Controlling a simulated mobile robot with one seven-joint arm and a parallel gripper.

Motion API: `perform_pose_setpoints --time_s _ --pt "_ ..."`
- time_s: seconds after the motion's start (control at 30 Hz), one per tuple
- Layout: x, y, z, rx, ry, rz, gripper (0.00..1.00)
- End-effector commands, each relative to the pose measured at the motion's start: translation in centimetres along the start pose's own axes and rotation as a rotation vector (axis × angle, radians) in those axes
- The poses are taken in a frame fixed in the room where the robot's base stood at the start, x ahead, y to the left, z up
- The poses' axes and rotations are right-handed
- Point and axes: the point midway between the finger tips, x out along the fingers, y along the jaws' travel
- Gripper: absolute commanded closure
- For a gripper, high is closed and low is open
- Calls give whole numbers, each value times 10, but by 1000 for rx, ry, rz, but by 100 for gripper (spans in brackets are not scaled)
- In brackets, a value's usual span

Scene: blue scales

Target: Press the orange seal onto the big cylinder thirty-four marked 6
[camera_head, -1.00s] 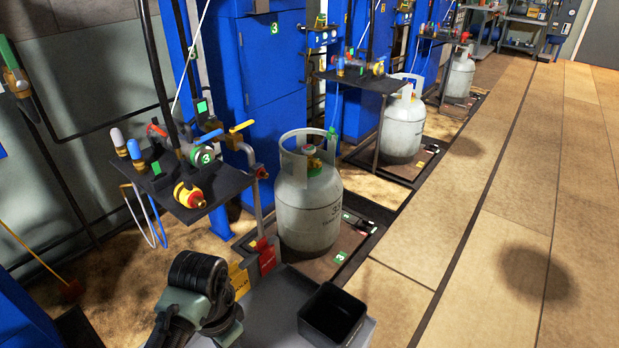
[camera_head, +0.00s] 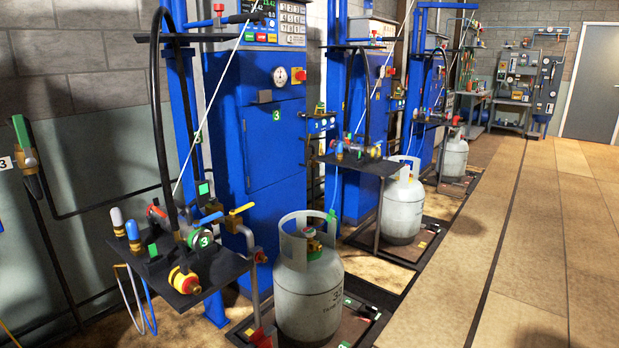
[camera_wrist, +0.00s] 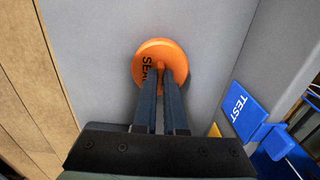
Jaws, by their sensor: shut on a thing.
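The orange seal (camera_wrist: 161,60) is a round disc with dark lettering, in the wrist view. My gripper (camera_wrist: 160,92) is shut on it, with both fingers close together at the disc's lower edge. A grey flat surface lies behind the seal; I cannot tell if the seal touches it. In the head view a large grey gas cylinder (camera_head: 308,294) stands upright at the station marked 3. A second grey cylinder (camera_head: 402,211) and a third (camera_head: 453,160) stand farther back. I cannot read a 6 on any of them. My gripper is outside the head view.
A blue tag reading TEST (camera_wrist: 239,108) is right of the gripper. A dark shelf (camera_head: 200,275) with valves and hoses juts out left of the nearest cylinder. Blue cabinets (camera_head: 275,150) line the wall. The tiled floor (camera_head: 530,235) on the right is clear.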

Motion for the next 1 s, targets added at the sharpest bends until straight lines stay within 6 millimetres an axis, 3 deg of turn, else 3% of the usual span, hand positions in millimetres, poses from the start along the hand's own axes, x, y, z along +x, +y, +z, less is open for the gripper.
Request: perform_pose_setpoints --time_s 1.0 --pt "-35 0 0 0 -1 0 100"
